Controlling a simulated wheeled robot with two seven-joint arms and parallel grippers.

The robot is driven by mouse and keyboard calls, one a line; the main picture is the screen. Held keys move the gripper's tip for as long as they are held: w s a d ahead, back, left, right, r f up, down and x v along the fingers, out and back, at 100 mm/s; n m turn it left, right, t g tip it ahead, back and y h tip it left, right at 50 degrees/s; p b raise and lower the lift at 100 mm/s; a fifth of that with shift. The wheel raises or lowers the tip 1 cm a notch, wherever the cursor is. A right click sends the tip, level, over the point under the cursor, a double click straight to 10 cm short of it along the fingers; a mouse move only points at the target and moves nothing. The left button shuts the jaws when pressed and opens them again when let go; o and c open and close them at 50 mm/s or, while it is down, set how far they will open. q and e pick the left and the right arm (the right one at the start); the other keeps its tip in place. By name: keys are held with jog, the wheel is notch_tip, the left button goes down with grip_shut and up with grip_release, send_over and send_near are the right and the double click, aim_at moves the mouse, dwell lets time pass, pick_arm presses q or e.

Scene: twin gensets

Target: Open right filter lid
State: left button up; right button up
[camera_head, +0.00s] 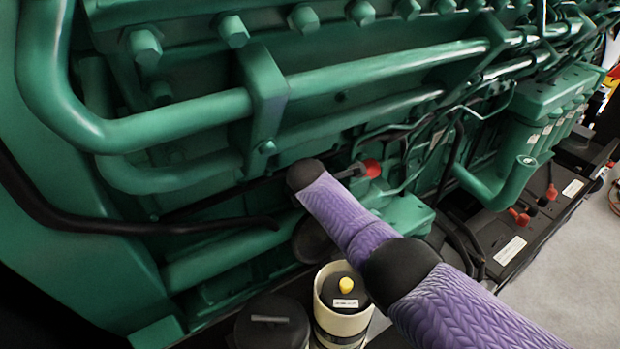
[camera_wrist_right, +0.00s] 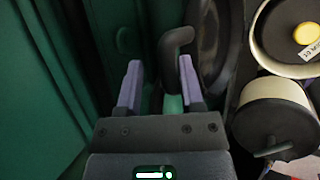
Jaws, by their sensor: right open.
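In the wrist view my right gripper (camera_wrist_right: 158,82) is open, with two purple fingers apart. A black bent handle-like piece (camera_wrist_right: 178,42) stands just ahead, close to the right finger; I cannot tell whether they touch. Beside it is a dark round part (camera_wrist_right: 218,45), possibly a lid. Two round canister tops are at right: a black cap with a yellow knob (camera_head: 346,286) on a cream canister, and a dark lid with a bar handle (camera_head: 268,320). I cannot tell which is the right filter lid. The head view shows my purple right arm, but not its gripper. My left gripper is out of view.
The green engine (camera_head: 190,120) with pipes and bolts fills the left and back. A black hose (camera_head: 120,222) runs along its side. A red-capped fitting (camera_head: 372,168) is near my arm. Batteries or boxes (camera_head: 520,235) with cables stand at right; grey floor (camera_head: 590,255) is clear beyond.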

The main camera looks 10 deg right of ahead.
jog(key=shift+v, duration=0.95)
jog(key=s+a+r, duration=0.1)
jog(key=s+a+r+p, duration=0.1)
jog(key=r, duration=0.1)
jog(key=shift+s, duration=0.1)
pick_arm(q)
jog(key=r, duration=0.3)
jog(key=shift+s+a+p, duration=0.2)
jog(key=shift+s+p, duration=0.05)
jog(key=shift+p, duration=0.1)
pick_arm(e)
jog(key=shift+s+d+r, duration=0.1)
jog(key=shift+d+r, duration=0.1)
jog(key=shift+d, duration=0.1)
jog(key=shift+a, duration=0.1)
